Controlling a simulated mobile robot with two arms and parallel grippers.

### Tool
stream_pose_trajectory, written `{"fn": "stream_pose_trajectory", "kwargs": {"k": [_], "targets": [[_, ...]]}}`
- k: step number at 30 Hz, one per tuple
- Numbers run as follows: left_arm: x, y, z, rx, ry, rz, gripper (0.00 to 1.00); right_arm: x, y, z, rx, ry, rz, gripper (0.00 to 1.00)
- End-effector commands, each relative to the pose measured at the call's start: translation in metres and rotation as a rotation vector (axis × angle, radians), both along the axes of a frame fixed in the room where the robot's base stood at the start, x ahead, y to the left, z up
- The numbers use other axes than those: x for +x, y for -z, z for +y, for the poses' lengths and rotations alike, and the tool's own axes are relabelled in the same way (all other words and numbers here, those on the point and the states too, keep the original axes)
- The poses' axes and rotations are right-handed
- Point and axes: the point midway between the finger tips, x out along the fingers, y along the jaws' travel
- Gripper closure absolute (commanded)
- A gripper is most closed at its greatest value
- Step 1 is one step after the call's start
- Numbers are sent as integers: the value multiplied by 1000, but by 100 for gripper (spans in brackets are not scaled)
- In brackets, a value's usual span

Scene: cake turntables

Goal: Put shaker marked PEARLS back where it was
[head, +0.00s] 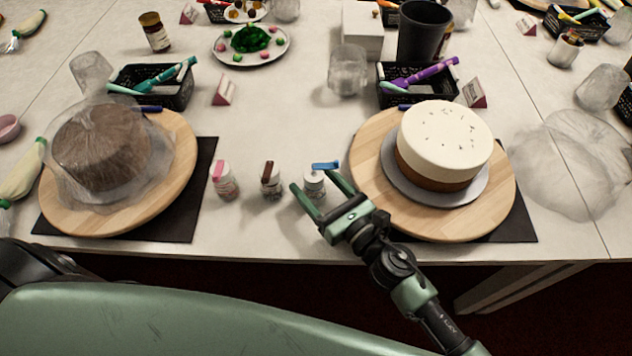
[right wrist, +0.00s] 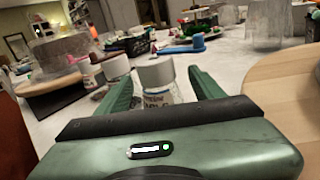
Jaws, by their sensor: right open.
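Three small shakers stand in a row between the two turntables: one with a pink top piece (head: 225,182), one with a brown top piece (head: 270,181) and one with a blue top piece (head: 315,185). Their label words are too small to read. My right gripper (head: 311,179) is open, with its fingers on either side of the blue-topped shaker. In the right wrist view this shaker's grey lid (right wrist: 155,70) shows between the fingers, with its lower part hidden by the gripper body. I cannot tell whether the fingers touch it. My left gripper is out of view.
A white-topped cake (head: 445,140) stands on the right turntable (head: 375,200), close beside my right gripper. A plastic-covered brown cake (head: 100,145) stands on the left turntable (head: 180,165). Black baskets (head: 155,95) and small cards stand behind. Bare table lies behind the shakers.

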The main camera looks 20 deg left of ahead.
Motion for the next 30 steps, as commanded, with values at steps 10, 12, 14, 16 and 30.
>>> {"fn": "stream_pose_trajectory", "kwargs": {"k": [10,12,14,16,30], "targets": [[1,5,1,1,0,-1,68,-36,1,-50,-2,0,2,33],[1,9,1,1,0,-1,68,-45,2,-63,-2,1,3,33],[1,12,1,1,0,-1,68,-51,1,-72,-1,0,2,33],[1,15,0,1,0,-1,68,-58,1,-81,-1,0,2,33],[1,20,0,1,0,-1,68,-69,-3,-98,-1,0,-1,33]]}}
